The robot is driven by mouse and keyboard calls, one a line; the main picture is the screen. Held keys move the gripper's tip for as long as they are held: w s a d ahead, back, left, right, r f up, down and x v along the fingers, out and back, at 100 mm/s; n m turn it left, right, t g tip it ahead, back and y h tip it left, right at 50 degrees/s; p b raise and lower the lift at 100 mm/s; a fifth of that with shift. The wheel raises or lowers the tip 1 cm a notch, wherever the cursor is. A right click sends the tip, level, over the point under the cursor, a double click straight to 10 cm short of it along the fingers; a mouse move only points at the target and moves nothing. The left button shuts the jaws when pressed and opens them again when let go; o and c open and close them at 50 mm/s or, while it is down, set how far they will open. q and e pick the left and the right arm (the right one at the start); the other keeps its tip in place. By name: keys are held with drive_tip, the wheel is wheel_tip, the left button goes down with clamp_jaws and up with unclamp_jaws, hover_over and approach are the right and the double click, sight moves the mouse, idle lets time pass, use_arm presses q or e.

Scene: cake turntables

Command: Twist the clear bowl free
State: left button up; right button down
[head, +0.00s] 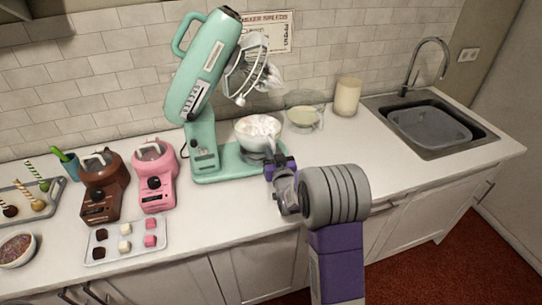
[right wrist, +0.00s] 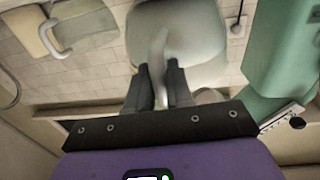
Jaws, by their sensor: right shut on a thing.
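The clear bowl (head: 256,128) holds a white, creamy mass and sits on the base of the mint-green stand mixer (head: 196,85), whose head is tilted up. My right gripper (head: 276,160) is at the front right of the bowl, low on its side. In the right wrist view, the bowl (right wrist: 190,28) fills the top middle, and its pale handle (right wrist: 158,62) runs down between the two dark fingers. My right gripper (right wrist: 159,82) is shut on this handle. Whether the bowl's foot is seated in the base is hidden. My left gripper is not in view.
A glass bowl with pale contents (head: 303,115) and a cream canister (head: 347,96) stand behind to the right. The sink (head: 430,122) is at the far right. Brown (head: 103,185) and pink (head: 154,175) melting pots stand left of the mixer.

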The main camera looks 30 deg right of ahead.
sight(276, 140)
drive_tip(key=shift+d+y, duration=0.2)
drive_tip(key=shift+y, duration=0.1)
drive_tip(key=shift+d+n+t+y+b, duration=0.3)
drive_tip(key=shift+d+n+y+b, duration=0.55)
drive_tip(key=shift+y+b, duration=0.35)
drive_tip(key=shift+a, duration=0.15)
drive_tip(key=shift+d+n+y+b, duration=0.75)
drive_tip(key=shift+d+y, duration=0.1)
drive_tip(key=shift+y, duration=0.15)
drive_tip(key=shift+d, duration=0.1)
